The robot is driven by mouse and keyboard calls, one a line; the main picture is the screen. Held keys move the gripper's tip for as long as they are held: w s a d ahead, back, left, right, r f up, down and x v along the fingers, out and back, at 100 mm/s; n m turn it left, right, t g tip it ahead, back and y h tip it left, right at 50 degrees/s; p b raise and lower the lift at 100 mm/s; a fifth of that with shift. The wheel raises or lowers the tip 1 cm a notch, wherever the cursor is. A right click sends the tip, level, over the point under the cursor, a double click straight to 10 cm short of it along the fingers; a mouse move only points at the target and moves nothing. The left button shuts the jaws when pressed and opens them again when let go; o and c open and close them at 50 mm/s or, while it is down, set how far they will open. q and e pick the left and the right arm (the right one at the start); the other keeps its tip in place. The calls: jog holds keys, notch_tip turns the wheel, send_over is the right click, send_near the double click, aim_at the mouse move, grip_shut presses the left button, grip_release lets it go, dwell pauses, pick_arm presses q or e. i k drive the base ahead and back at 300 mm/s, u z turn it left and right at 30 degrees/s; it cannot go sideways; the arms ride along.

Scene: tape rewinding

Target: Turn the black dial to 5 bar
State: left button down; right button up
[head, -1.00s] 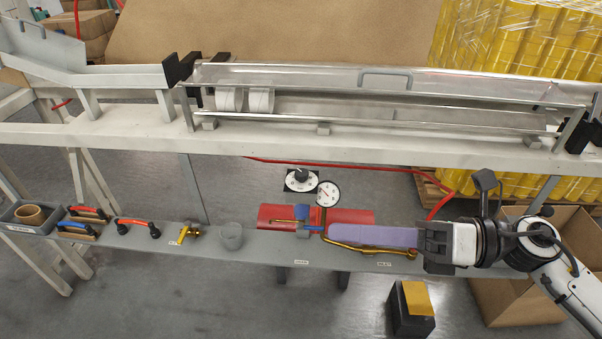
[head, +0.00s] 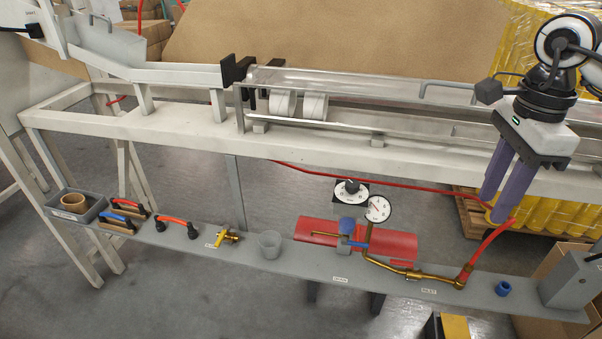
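The black dial (head: 352,186) is a round knob on a white marked face, fixed on a dark plate behind the red part of the bench. A white round gauge (head: 378,209) with a red needle sits just right of and below it. The numbers are too small to read. My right gripper (head: 493,213) is raised at the right, well apart from the dial, with its two purple fingers pointing down. A gap shows between the fingers, and nothing is seen held. My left gripper is out of view.
A red hose (head: 480,256) runs up from the brass fitting (head: 440,279) and passes close by the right fingertips. A grey rail frame (head: 330,150) stands above. A grey cup (head: 269,244) is left on the shelf.

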aim_at(352, 186)
jog(key=u, duration=0.35)
jog(key=i, duration=0.15)
jog(key=u, duration=1.5)
jog(key=i, duration=0.7)
jog(key=z, duration=1.75)
